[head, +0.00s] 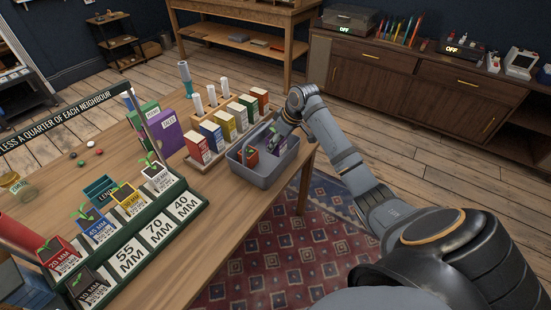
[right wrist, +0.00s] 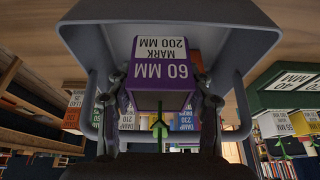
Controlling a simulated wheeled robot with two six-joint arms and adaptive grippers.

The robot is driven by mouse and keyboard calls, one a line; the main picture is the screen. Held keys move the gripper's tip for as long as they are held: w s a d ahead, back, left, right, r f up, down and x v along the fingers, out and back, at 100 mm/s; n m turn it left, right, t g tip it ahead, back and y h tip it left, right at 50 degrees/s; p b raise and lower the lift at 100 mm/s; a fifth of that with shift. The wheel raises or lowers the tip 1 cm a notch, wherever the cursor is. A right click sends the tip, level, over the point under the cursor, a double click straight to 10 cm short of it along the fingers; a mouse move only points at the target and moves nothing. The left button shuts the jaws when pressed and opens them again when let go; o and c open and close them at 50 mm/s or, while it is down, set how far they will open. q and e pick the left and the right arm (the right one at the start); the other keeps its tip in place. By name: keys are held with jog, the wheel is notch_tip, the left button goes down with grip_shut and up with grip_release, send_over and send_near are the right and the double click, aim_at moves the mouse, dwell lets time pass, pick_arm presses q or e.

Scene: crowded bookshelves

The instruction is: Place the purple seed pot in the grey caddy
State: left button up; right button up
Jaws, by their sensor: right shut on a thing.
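In the head view my right gripper (head: 279,141) reaches down into the caddy, and the purple pot (head: 278,148) is partly hidden there. I cannot tell whether it touches the caddy floor. My left gripper is not in view.
A green tray (head: 150,238) holds several labelled pots at the front. A rack of coloured boxes (head: 228,125) stands behind the caddy, with a larger purple box (head: 166,135) to its left.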

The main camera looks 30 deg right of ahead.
aim_at(283, 148)
notch_tip(283, 148, down, 8)
jog(key=shift+r, duration=0.25)
jog(key=o, duration=1.3)
jog(key=v, duration=1.2)
jog(key=shift+s+r+p, duration=0.1)
jog(key=shift+p, duration=0.25)
